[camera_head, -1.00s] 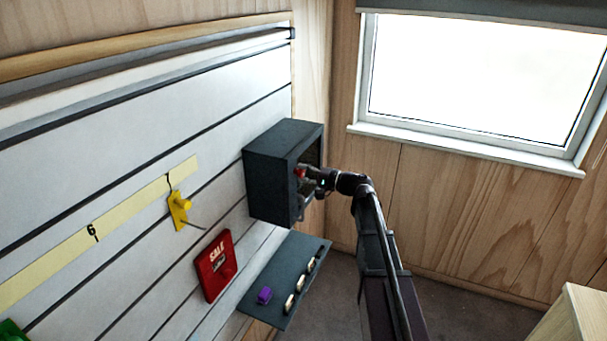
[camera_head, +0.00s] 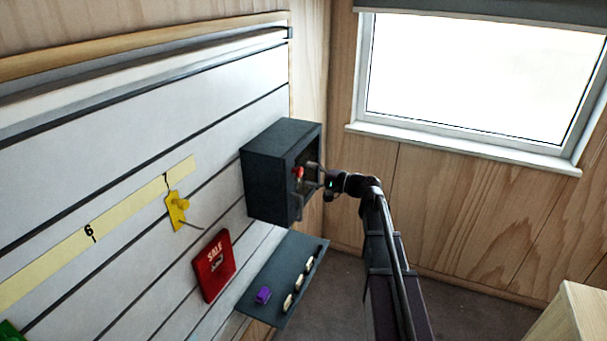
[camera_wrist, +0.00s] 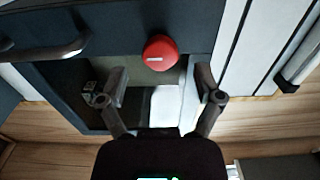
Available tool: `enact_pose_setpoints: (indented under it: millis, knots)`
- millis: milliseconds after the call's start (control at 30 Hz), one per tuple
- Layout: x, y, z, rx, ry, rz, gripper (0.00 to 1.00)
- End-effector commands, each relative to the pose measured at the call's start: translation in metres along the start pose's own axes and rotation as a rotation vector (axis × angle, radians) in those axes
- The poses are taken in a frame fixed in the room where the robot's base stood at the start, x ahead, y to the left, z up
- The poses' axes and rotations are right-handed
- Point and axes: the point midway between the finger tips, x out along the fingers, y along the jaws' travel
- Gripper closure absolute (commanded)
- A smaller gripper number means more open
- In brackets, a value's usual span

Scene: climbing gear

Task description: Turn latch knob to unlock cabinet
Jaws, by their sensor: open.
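The dark grey cabinet (camera_head: 268,172) is fixed to the slatted wall, and its door looks shut. The round red latch knob (camera_head: 298,172) sits on the cabinet's front. In the wrist view the red knob (camera_wrist: 160,52) has a short white mark lying about level in the picture. My gripper (camera_head: 316,175) is in front of the cabinet, close to the knob. In the wrist view my gripper (camera_wrist: 160,88) has its two fingers spread wide and nothing between them. The knob lies beyond the fingertips, apart from them.
A dark bar handle (camera_wrist: 45,50) is on the cabinet front, left of the knob in the wrist view. Below the cabinet is a dark shelf (camera_head: 262,290) with a purple item (camera_head: 263,295) and several small pale items. A red SALE sign (camera_head: 214,266) and yellow piece (camera_head: 177,210) hang left.

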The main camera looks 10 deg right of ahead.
Motion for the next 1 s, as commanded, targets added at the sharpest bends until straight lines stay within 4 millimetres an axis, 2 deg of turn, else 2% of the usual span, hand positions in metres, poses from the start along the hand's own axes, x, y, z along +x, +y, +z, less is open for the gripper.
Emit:
enact_pose_setpoints:
  millis: [200, 500, 700, 1000]
  knots:
    - [-0.036, 0.000, 0.000, 0.000, 0.002, 0.000, 0.15]
    - [-0.075, 0.000, 0.000, 0.000, 0.001, 0.000, 0.15]
    - [-0.086, 0.000, 0.000, 0.000, 0.000, 0.000, 0.15]
    - [-0.088, 0.000, 0.000, 0.000, 0.000, 0.000, 0.15]
